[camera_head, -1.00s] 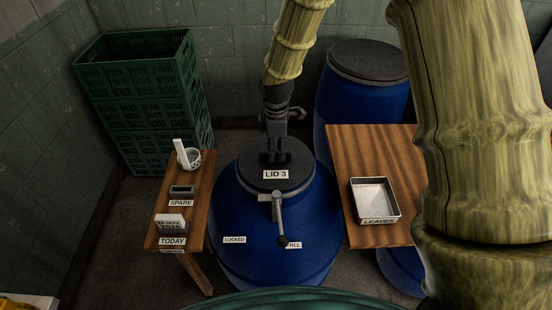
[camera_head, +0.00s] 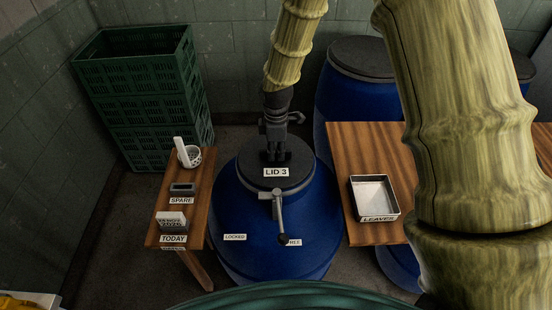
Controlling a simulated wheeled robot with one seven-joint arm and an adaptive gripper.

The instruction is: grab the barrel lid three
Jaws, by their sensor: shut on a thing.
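The barrel lid three (camera_head: 296,180) is a dark grey round lid with a white "LID 3" label, and it sits on top of a blue barrel (camera_head: 240,215). My gripper (camera_head: 276,156) reaches down from above and is shut at the lid's middle, just behind the label. The part between its fingers is hidden by the fingers, probably the lid's handle. A metal lever (camera_head: 279,215) hangs at the barrel's front, between a "LOCKED" label (camera_head: 235,237) and a second, partly covered label (camera_head: 294,242).
A narrow wooden bench (camera_head: 200,215) with a cup and small labelled blocks stands left. A wooden table (camera_head: 360,150) with a metal tray (camera_head: 387,181) labelled "LEAVES" stands right. Green crates (camera_head: 140,110) and another blue barrel (camera_head: 345,105) are behind.

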